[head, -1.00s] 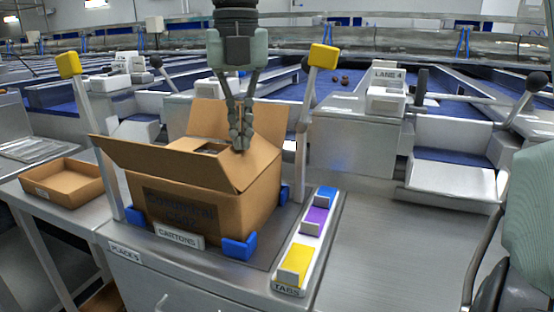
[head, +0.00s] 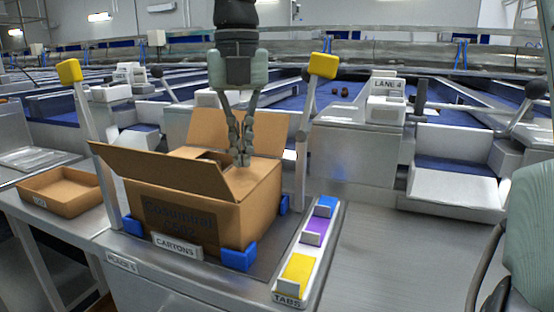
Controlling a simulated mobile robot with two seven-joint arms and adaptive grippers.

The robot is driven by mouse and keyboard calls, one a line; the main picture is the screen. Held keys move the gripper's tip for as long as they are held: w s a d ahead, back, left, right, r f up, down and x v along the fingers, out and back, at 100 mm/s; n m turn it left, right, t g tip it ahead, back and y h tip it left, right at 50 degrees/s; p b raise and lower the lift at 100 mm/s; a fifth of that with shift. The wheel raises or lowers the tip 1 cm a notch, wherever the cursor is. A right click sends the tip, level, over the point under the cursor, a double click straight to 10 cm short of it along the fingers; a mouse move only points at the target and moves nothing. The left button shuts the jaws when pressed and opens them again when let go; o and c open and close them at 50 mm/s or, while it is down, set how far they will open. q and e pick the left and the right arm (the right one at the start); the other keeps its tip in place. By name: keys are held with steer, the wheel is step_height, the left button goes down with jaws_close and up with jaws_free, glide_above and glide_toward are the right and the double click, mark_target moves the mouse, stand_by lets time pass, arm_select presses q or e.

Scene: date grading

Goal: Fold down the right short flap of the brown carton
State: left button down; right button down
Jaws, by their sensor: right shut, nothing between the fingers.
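The brown carton (head: 228,222) stands open on the metal bench, held between blue corner blocks. Its right short flap (head: 254,178) is folded inward over the right end of the opening and looks close to flat; its exact tilt is hard to tell. The near long flap (head: 155,168) slants outward, and the far long flap (head: 222,132) stands up. My right gripper (head: 242,160) comes down from above, shut and empty, with its fingertips at the right short flap. Whether they touch it is unclear. My left gripper is not in view.
Yellow-topped posts (head: 70,71) (head: 323,66) rise on both sides of the carton. A tab holder (head: 291,292) with blue, purple and yellow tabs lies to its right. A shallow brown tray (head: 60,190) sits at left. The metal surface at right (head: 400,250) is clear.

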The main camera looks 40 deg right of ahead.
step_height(320, 180, up, 5)
steer(key=p, duration=0.3)
steer(key=shift+r+b, duration=0.2)
steer(key=shift+b, duration=0.15)
step_height(320, 180, up, 4)
steer(key=shift+r, duration=0.15)
